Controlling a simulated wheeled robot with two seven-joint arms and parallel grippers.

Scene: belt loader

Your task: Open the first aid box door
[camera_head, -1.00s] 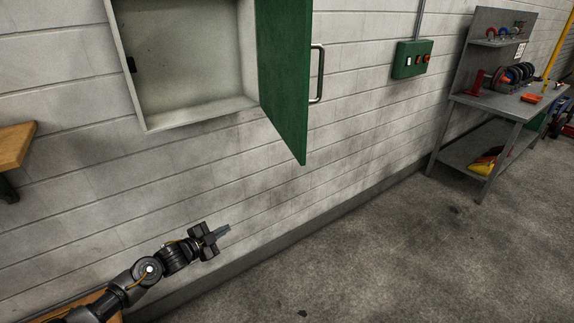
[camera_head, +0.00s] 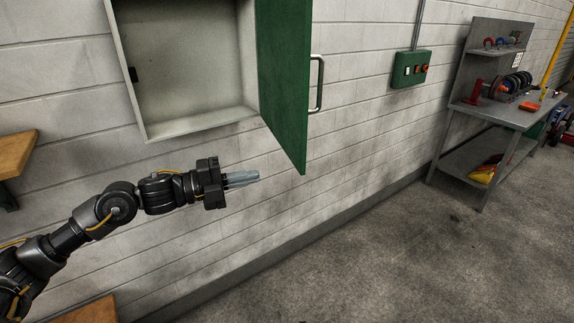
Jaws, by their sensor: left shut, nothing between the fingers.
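The first aid box (camera_head: 140,103) is a pale wall cabinet at the upper left, and the inside that shows is empty. Its top is cut off by the picture's edge. Its green door (camera_head: 284,85) is hinged on the right and stands wide open, swung out from the wall. A metal bar handle (camera_head: 318,84) is on the door's right side. My left gripper (camera_head: 258,176) is below the box, left of the door's lower corner, apart from both. Its fingers are shut with nothing between them. My right gripper is not in view.
A green switch box (camera_head: 410,68) with a conduit is on the white block wall. A grey workbench (camera_head: 512,114) with tools stands at the far right. A wooden surface (camera_head: 14,153) is at the left edge. The floor at lower right is clear.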

